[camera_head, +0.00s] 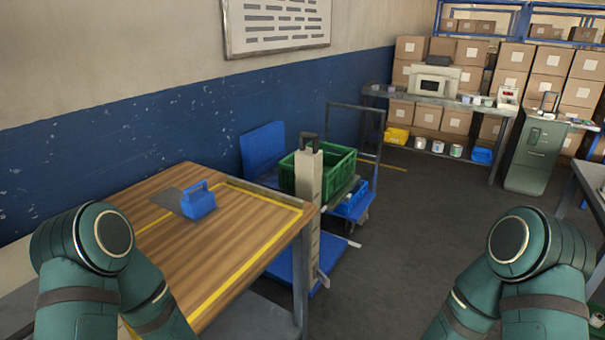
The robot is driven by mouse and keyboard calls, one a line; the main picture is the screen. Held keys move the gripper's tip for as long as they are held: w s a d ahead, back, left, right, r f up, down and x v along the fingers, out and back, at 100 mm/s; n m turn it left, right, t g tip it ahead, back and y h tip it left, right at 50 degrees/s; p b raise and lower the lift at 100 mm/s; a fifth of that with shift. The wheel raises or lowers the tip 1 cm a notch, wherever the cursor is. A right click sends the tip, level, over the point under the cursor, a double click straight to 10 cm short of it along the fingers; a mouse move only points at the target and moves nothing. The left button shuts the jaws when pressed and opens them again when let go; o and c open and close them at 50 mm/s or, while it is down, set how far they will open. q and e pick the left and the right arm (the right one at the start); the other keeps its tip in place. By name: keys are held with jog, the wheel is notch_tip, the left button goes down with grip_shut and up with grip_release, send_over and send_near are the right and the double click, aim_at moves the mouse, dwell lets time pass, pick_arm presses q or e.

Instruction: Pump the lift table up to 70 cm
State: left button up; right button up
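A beige upright column (309,178) with a dark handle on top stands just beyond the wooden table. A low blue platform (284,262) lies near its foot, partly hidden by the table. A small grey lever-like part (322,279) shows low beside the column. These look like parts of a lift table, but I cannot tell for sure, and no height reading is legible. A green crate (342,172) sits behind the column. My two green arms show at the lower left and lower right; both grippers are out of view.
A green cabinet (536,155) and shelves of boxes are at the back right. The middle floor is clear.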

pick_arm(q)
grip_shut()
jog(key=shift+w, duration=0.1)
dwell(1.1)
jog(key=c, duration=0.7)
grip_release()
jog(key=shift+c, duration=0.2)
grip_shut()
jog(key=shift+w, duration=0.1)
